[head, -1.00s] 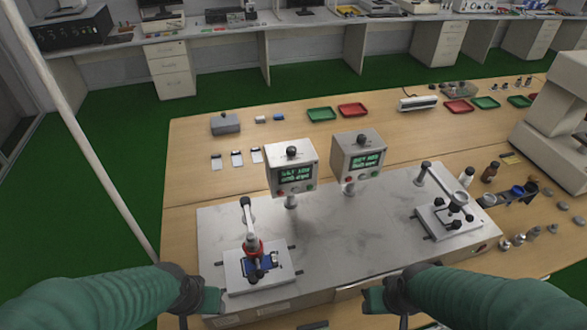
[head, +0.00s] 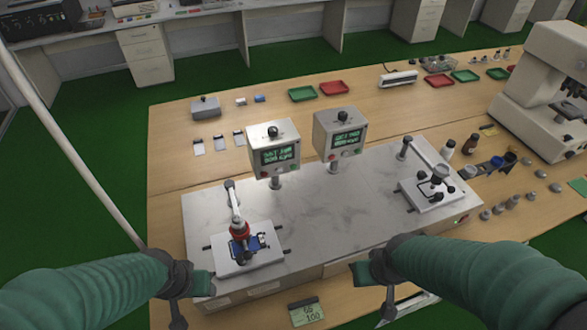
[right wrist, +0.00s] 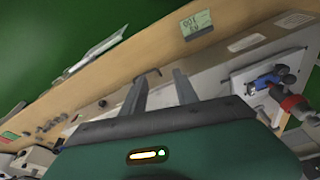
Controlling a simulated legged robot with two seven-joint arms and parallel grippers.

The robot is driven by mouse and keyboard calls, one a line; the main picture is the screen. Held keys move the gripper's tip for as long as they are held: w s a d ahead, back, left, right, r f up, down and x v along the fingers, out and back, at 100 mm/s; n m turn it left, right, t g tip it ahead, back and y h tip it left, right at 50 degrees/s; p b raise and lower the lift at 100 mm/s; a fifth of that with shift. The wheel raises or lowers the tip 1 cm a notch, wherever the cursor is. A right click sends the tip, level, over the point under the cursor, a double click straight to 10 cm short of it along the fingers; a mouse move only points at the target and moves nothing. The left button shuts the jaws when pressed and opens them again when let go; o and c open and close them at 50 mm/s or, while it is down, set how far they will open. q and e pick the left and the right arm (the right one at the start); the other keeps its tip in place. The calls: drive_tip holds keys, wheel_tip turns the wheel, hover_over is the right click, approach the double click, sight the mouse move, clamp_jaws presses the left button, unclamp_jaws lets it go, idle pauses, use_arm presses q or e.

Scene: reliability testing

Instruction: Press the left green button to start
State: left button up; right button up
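The left control box (head: 275,150) stands on a short post on the grey-white bench plate (head: 330,225). Its front has a lit screen, and a small green button (head: 297,167) shows at its lower right corner. A similar right control box (head: 340,133) stands beside it. My left gripper (head: 198,285) is at the plate's front left, apart from both boxes; its finger gap is not clear. My right gripper (head: 368,277) is at the plate's front edge, also apart from them. In the right wrist view its fingers (right wrist: 160,78) are spread with nothing between them.
A left test fixture (head: 240,245) with a blue part and red-collared arm stands near my left gripper. A right fixture (head: 432,188) is at the far end. A small sign (head: 306,312) is at the front. The plate's middle is clear.

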clamp_jaws()
idle(1.4)
